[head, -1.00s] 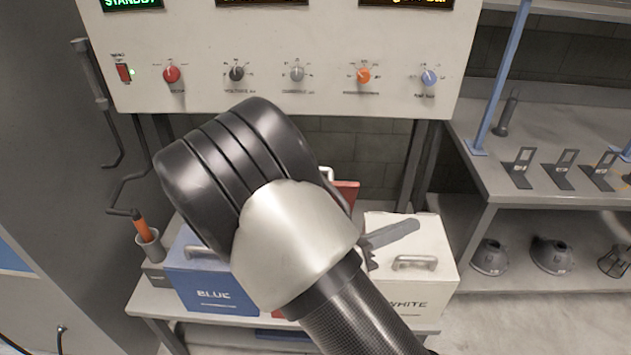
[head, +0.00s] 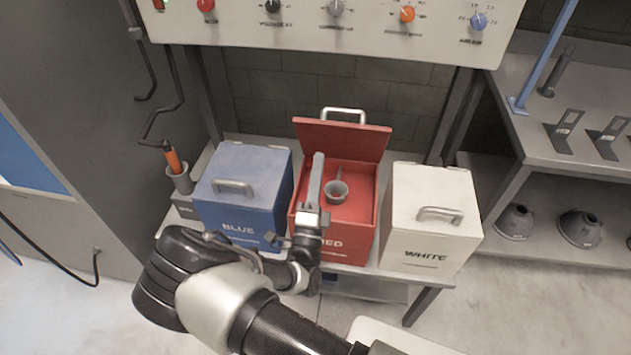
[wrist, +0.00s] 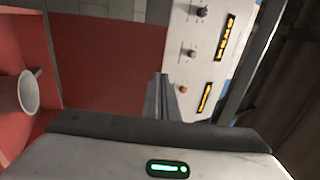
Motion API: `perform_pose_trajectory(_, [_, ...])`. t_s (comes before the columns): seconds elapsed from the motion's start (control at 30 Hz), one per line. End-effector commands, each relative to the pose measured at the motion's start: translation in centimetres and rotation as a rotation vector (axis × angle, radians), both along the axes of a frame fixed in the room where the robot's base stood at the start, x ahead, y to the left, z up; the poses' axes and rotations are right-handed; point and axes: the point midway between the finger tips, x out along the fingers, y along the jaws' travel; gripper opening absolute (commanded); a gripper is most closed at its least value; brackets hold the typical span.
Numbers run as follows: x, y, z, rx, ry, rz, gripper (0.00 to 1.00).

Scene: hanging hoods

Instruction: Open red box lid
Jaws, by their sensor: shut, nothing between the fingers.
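The red box (head: 335,247) stands between the blue and white boxes. Its lid (head: 345,139) is raised and leans back upright at the rear, with its metal handle (head: 343,112) at the top edge. A grey cup (head: 337,192) with a handle sits inside the open box. My gripper (head: 318,158) is shut and empty, over the left part of the box opening and in front of the lid; I cannot tell whether it touches the lid. The wrist view shows the lid's red inner face (wrist: 105,60), the cup (wrist: 25,93) and my fingers (wrist: 160,95).
The blue box (head: 240,190) and white box (head: 430,215) are closed, close on either side. A control panel (head: 340,25) with knobs hangs above and behind. A cup (head: 180,178) with an orange-handled tool stands at the left. A shelf unit (head: 560,160) is at the right.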

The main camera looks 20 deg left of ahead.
Motion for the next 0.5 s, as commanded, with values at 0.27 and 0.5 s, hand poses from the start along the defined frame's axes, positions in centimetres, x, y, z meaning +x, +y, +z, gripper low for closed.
perform_pose_trajectory(0.27, [4.5, 1.0, 2.4, 0.002, 0.001, -0.002, 0.0])
perform_pose_trajectory(0.5, [6.0, 1.4, 3.1, 0.001, 0.001, -0.002, 0.0])
